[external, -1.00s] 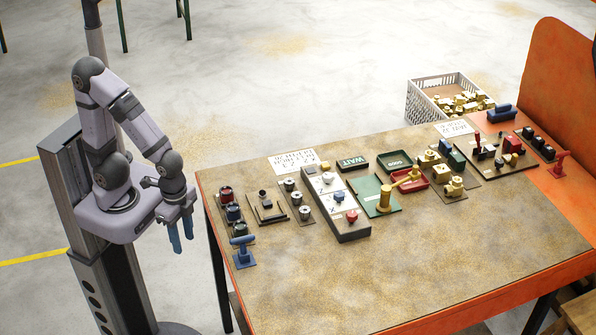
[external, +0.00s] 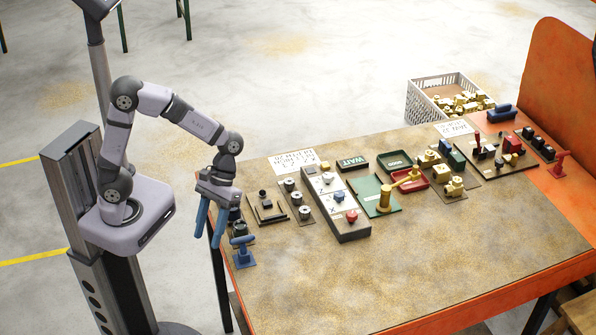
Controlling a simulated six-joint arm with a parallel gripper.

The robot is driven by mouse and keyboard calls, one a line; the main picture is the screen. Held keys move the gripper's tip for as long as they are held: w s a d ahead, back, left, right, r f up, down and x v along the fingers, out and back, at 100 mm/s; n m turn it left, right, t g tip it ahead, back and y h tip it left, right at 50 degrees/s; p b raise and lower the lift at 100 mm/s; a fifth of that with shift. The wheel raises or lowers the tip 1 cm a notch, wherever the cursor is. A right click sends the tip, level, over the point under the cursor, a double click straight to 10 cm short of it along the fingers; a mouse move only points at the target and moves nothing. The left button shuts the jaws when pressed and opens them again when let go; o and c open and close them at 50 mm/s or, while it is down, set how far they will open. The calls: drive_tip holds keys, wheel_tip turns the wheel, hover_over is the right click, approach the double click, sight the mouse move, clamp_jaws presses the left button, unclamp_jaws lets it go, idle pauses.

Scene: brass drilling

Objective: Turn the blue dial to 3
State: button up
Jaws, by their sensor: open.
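My gripper (external: 207,241) hangs at the left end of the workbench with its two blue fingers pointing down. The fingers are spread apart and empty. A grey box (external: 350,236) with three knobs on white faces stands right of the gripper, well apart from it. Its middle knob (external: 339,196) looks bluish; its pointer and any numbers are too small to read. A white knob (external: 327,178) is above it and a red knob (external: 352,216) below it. A panel of round knobs (external: 239,229) behind my gripper is partly hidden by it.
A blue T-handle (external: 242,247) stands close to the right of my fingers. A small lever panel (external: 265,207) and a panel of metal knobs (external: 297,199) lie between my gripper and the grey box. The bench's front area (external: 400,270) is clear.

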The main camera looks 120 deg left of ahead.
drive_tip(key=w+a+n+t+h, duration=0.1)
drive_tip(key=a+n, duration=0.1)
drive_tip(key=w+a+r+n+t+h+b, duration=0.1)
drive_tip(key=a+n, duration=0.2)
drive_tip(key=w+a+r+n+t+h+b, duration=0.1)
drive_tip(key=w+a+n, duration=0.1)
drive_tip(key=n, duration=0.1)
drive_tip(key=shift+a+t+h, duration=0.3)
drive_tip(key=w+a+r+n+t+b, duration=0.25)
drive_tip(key=a+n+t, duration=0.35)
drive_tip(key=a, duration=0.6)
drive_tip(key=n+t+y+p, duration=0.4)
drive_tip(key=y+p, duration=0.1)
drive_tip(key=y, duration=0.1)
approach(337, 192)
drive_tip(key=shift+w+d+f, duration=0.2)
drive_tip(key=shift+w+d, duration=0.15)
drive_tip(key=shift+d, duration=0.05)
drive_tip(key=shift+w+a+f, duration=0.15)
drive_tip(key=shift+p+x, duration=0.8)
drive_tip(key=shift+x, duration=2.85)
drive_tip(key=c, duration=1.1)
drive_tip(key=shift+o, duration=0.3)
